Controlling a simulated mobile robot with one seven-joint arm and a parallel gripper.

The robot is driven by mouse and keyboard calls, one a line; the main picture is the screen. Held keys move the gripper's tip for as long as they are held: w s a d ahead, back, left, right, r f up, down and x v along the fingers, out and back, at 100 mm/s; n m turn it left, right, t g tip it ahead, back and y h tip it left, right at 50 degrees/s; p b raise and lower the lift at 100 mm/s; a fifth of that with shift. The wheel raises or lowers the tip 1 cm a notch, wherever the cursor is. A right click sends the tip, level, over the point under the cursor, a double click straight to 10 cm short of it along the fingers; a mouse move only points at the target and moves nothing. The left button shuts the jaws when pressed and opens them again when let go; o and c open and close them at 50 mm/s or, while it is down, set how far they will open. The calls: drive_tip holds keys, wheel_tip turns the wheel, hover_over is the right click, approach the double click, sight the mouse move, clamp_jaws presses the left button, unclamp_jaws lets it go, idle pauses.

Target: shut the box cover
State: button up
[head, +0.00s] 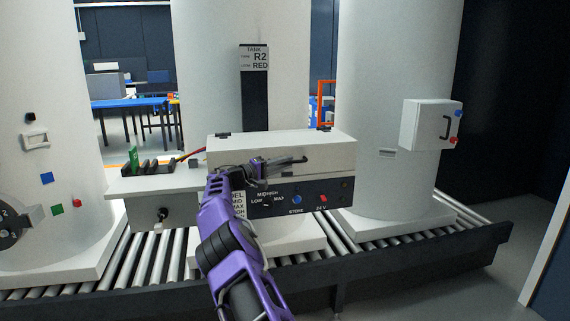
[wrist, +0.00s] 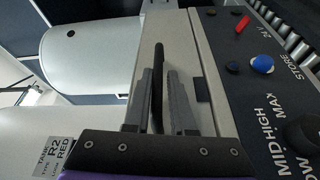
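The box (head: 335,192) is pale grey with a dark control panel on its front, carrying a knob and blue and red buttons. Its pale cover (head: 285,143) lies over the top, hinges at the back edge; I cannot tell if it is fully flush. My gripper (head: 300,160) is at the cover's front face. In the wrist view the two grey fingers (wrist: 160,95) lie on either side of the black bar handle (wrist: 159,58), close against it. The cover's pale front (wrist: 185,40) borders the dark panel (wrist: 238,65). My arm hides part of the box's left front.
The box is mounted before a large white tank labelled R2 RED (head: 254,58). More white tanks stand left and right. A small grey cabinet (head: 428,125) is on the right tank. A roller conveyor (head: 420,251) runs below. A shelf with a green piece (head: 134,158) is at left.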

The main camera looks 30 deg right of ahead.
idle(0.4)
drive_tip(key=a, duration=0.5)
drive_tip(key=s+a, duration=0.1)
drive_tip(key=a, duration=0.5)
drive_tip(key=s+a+f, duration=0.1)
drive_tip(key=a, duration=0.5)
drive_tip(key=shift+s+a, duration=0.15)
drive_tip(key=shift+s, duration=0.1)
drive_tip(key=shift+r, duration=0.1)
